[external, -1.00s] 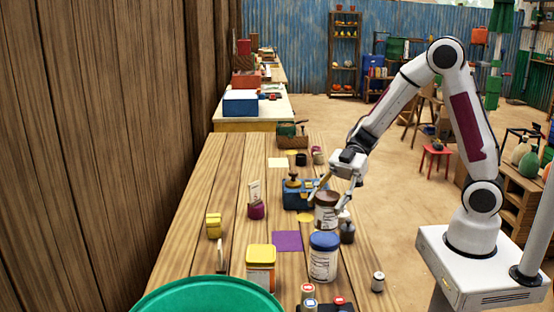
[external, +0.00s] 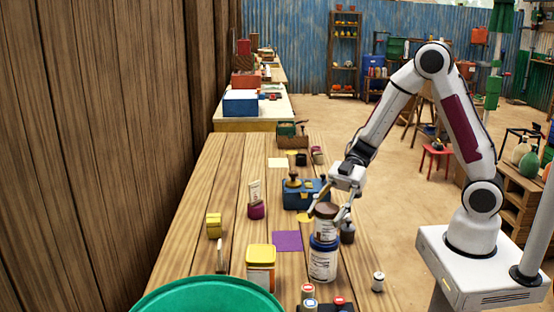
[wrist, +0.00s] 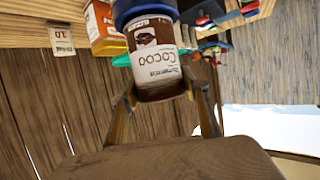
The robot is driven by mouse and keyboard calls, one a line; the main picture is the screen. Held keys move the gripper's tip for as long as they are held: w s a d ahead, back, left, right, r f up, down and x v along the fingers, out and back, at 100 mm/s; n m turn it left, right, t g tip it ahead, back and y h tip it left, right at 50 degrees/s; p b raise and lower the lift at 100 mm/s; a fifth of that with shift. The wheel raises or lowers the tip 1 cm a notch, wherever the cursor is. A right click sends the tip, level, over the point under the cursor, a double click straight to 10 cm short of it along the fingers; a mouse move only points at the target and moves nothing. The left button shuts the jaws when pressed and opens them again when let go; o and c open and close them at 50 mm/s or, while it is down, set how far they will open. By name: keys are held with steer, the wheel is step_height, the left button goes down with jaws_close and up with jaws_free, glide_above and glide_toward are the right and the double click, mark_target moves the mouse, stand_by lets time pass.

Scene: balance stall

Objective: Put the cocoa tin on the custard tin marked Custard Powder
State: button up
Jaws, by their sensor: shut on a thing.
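The cocoa tin (external: 326,224), with a brown end and white label, is gripped between the fingers of my gripper (external: 328,211). In the wrist view, the cocoa tin (wrist: 155,60) shows the word Cocoa between the fingers of my gripper (wrist: 160,90). It is directly above the blue-lidded tin (external: 323,264) and looks nearly or fully in contact with its lid; I cannot tell which. The blue lid (wrist: 135,9) is partly hidden in the wrist view. A yellow-lidded tin (external: 260,268) stands to the left. Neither of these labels is readable, so I cannot tell which says Custard Powder.
A purple mat (external: 287,240) lies behind the tins. A dark weight (external: 347,233) stands close behind my gripper. A blue scale-like box (external: 300,195) is farther back. A green round container (external: 208,292) fills the near left, and small jars stand in front.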

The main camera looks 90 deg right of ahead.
steer(key=shift+f, duration=0.1)
steer(key=o, duration=1.2)
steer(key=shift+v, duration=6.05)
steer(key=shift+w, duration=0.1)
